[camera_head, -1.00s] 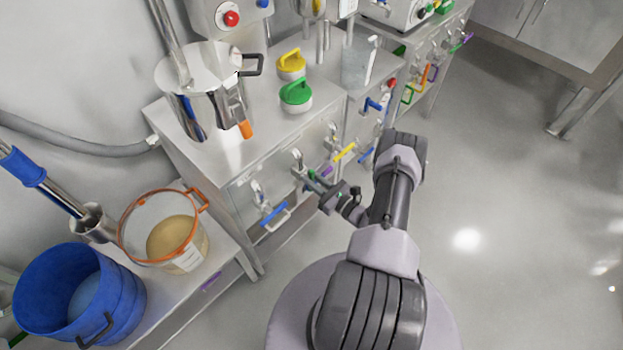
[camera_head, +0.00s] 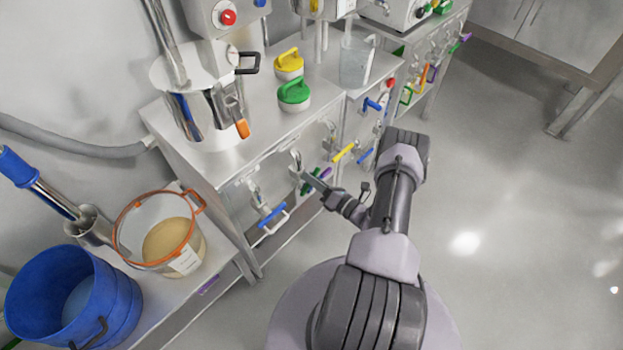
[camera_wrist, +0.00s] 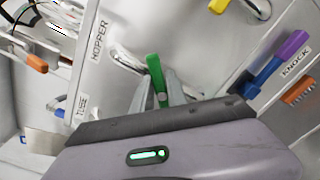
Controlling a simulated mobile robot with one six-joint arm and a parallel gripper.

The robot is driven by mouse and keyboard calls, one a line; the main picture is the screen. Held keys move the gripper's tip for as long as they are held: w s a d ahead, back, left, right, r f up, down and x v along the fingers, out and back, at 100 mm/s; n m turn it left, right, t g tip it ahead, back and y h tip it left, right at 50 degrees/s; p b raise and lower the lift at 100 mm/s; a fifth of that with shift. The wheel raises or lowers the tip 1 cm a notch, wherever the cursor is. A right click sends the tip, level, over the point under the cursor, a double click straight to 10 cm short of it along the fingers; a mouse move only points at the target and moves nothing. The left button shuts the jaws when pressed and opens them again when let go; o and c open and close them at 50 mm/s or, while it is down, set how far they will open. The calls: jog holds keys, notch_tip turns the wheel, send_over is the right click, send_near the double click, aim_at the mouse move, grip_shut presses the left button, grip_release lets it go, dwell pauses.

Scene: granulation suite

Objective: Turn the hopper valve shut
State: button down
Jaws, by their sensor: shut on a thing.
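The hopper valve has a green lever handle (camera_wrist: 154,76) on a metal pipe fitting (camera_wrist: 126,60), beside the label HOPPER (camera_wrist: 99,42) in the wrist view. My gripper (camera_wrist: 166,92) is shut on this green handle, with one finger on each side. The handle's lower end is partly hidden between the fingers. In the head view the green handle (camera_head: 304,188) shows small on the front of the steel cabinet, at the tip of my gripper (camera_head: 314,182).
A valve with a blue handle (camera_head: 272,215) is to the left, and a yellow handle (camera_head: 344,152) to the right. In the wrist view blue and purple handles (camera_wrist: 292,44) stand near the label KNOCK (camera_wrist: 297,62). The floor (camera_head: 510,220) on the right is clear.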

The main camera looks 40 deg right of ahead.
jog(key=m, duration=0.4)
jog(key=shift+f, duration=0.2)
jog(key=shift+f+m, duration=0.2)
jog(key=shift+m, duration=1.9)
jog(key=c, duration=1.3)
grip_release()
jog(key=shift+d, duration=0.1)
jog(key=s+p, duration=0.1)
jog(key=s, duration=0.4)
jog(key=s+d+p, duration=0.1)
jog(key=s, duration=0.5)
jog(key=s+p, duration=0.2)
jog(key=s, duration=0.4)
jog(key=shift+s+d, duration=0.15)
jog(key=shift+s, duration=0.05)
